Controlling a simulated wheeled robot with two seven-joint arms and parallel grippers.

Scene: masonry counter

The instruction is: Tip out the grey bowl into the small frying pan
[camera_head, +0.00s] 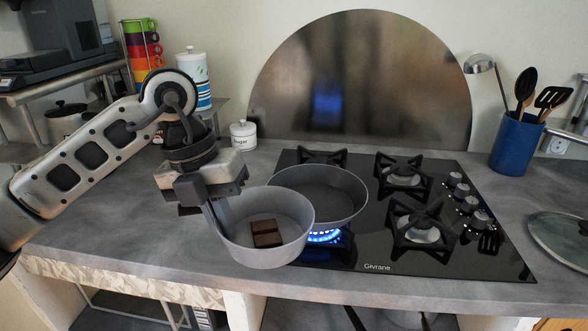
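The grey bowl (281,255) is held up in front of the hob's left side, roughly upright, with a brown chocolate piece (266,233) inside it. My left gripper (217,217) is shut on the left side of the bowl's wall; its fingertips are partly hidden. The small frying pan (338,200) sits on the left front burner, where a blue flame (325,237) shows beneath it. The pan looks empty in its visible part. The bowl overlaps the pan's left edge in the picture. My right gripper is out of view.
The black hob (458,262) has free burners on the right. A blue utensil pot (516,143) stands at the back right, a glass lid (562,238) at the right edge. A sugar jar (243,135) stands behind the bowl. The counter's left front is clear.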

